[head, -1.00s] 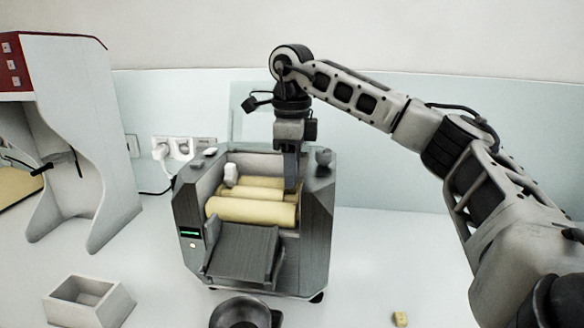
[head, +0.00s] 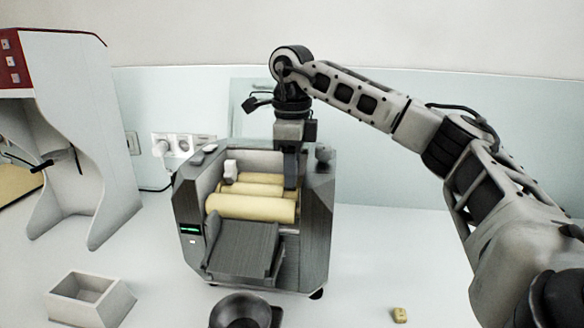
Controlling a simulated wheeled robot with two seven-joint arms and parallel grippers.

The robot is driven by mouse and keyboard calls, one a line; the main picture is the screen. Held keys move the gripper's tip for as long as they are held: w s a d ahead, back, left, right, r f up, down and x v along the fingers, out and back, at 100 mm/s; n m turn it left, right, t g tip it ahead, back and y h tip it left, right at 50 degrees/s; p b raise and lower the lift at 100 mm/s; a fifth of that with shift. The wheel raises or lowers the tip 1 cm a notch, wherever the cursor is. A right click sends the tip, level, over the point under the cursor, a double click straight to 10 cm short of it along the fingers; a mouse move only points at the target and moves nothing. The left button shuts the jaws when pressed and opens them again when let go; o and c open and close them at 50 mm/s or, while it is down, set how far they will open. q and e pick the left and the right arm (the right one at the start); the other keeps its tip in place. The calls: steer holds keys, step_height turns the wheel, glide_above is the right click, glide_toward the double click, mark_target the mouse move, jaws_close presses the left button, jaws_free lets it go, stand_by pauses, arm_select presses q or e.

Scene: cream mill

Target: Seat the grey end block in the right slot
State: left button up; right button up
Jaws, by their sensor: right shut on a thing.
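The grey mill (head: 315,235) stands on the white counter with its top open and cream rollers (head: 250,207) lying across it. My right gripper (head: 290,168) points down into the right end of the mill's opening, at the right ends of the rollers. It is shut on the dark grey end block (head: 290,177), which is upright and mostly hidden by the fingers. I cannot tell whether the block touches the bottom of the right slot. My left gripper is not in view.
A dark round bowl (head: 240,311) stands in front of the mill. A white open box (head: 92,298) is at the front left, and a small yellow cube (head: 399,314) at the front right. A tall white machine (head: 75,140) stands left. The counter right of the mill is clear.

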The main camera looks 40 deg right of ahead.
steer(key=shift+s+f, duration=0.1)
steer(key=shift+f, duration=0.3)
steer(key=o, duration=0.9)
steer(key=shift+o, duration=0.8)
steer(key=shift+f, duration=0.1)
steer(key=shift+a, duration=0.1)
step_height(320, 180, up, 17)
steer(key=shift+d, duration=0.25)
